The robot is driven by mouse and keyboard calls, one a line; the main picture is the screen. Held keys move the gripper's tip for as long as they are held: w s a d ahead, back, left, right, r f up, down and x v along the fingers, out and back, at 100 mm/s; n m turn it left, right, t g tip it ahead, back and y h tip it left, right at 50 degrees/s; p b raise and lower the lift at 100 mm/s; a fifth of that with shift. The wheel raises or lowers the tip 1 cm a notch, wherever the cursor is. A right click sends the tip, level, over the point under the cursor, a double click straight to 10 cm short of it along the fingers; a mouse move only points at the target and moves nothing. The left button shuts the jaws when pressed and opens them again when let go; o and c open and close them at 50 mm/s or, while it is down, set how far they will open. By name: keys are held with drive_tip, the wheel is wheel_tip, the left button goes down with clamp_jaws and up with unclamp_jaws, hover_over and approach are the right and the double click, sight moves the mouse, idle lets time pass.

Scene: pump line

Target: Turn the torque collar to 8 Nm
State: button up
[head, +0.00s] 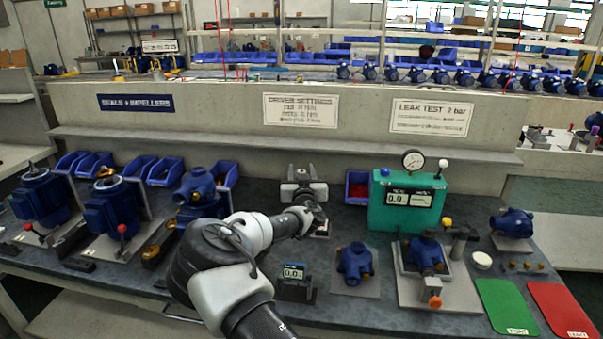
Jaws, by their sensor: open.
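My arm reaches from the bottom centre toward a small grey-and-white upright fixture (302,180) near the back of the bench. My gripper (318,222) is at the front right of this fixture, small and dark in the picture. Its fingers are hard to make out, and I see nothing held in it. I cannot pick out the torque collar or its scale; the gripper and wrist cover part of that spot. A sign reading "DRIVER SETTINGS" (300,110) hangs on the wall behind; its smaller lines are too blurred to read surely.
Blue pumps and bins fill the left. Green (506,306) and red (563,309) mats lie right.

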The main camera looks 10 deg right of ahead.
clamp_jaws()
drive_tip(key=shift+d+n+y+b, duration=0.2)
drive_tip(key=shift+n+y+b, duration=0.2)
drive_tip(key=shift+y+b, duration=0.25)
drive_tip(key=n+y, duration=0.1)
drive_tip(key=y, duration=0.1)
drive_tip(key=shift+r+n+y+b, duration=0.1)
drive_tip(key=shift+n+y+b, duration=0.2)
drive_tip(key=shift+y, duration=0.05)
drive_tip(key=n+g+y, duration=0.1)
drive_tip(key=n+y, duration=0.3)
drive_tip(key=y, duration=0.1)
drive_tip(key=shift+g+y, duration=0.3)
drive_tip(key=shift+g, duration=0.1)
drive_tip(key=shift+a+n+g+y+p, duration=0.15)
drive_tip(key=shift+n+g+y+p, duration=0.3)
drive_tip(key=shift+n+g+y, duration=0.8)
drive_tip(key=shift+y, duration=0.55)
